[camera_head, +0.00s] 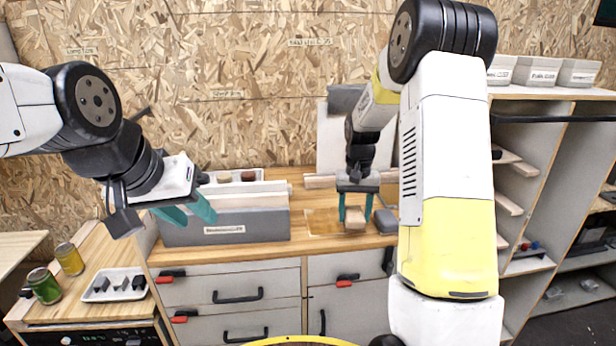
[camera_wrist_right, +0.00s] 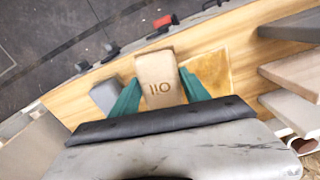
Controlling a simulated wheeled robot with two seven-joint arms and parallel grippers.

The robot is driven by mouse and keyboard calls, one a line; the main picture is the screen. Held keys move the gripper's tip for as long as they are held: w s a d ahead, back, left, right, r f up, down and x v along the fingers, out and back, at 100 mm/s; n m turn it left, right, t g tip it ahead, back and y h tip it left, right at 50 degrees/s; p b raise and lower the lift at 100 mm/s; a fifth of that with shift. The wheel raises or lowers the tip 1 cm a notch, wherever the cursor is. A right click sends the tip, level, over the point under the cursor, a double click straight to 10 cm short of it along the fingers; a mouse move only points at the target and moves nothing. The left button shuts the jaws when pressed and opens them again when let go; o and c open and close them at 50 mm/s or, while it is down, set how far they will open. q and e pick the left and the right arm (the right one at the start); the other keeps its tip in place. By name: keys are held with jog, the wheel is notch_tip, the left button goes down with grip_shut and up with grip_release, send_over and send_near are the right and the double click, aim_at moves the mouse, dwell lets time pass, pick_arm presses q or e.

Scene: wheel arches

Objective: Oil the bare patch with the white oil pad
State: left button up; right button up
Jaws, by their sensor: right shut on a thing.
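The oil pad (camera_head: 354,220) is a pale beige block; its face shows the word OIL in the right wrist view (camera_wrist_right: 158,82). My right gripper (camera_head: 355,212) is shut on it, one teal finger on each side. The bare patch (camera_head: 321,222) is an orange-tan square on the wooden worktop, just left of the pad in the head view. In the right wrist view the patch (camera_wrist_right: 212,72) lies beside and partly behind the right finger. I cannot tell whether the pad touches the worktop. My left gripper (camera_head: 187,213) is open and empty, in front of the grey box.
A grey labelled box (camera_head: 228,228) with boards stands left of the patch. A grey block (camera_head: 386,220) lies right of the pad. Wooden pieces (camera_head: 320,181) stick out behind the patch. Two jars (camera_head: 57,272) and a white tray (camera_head: 113,284) stand on the lower left bench.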

aim_at(354, 212)
jog(key=shift+r, duration=2.25)
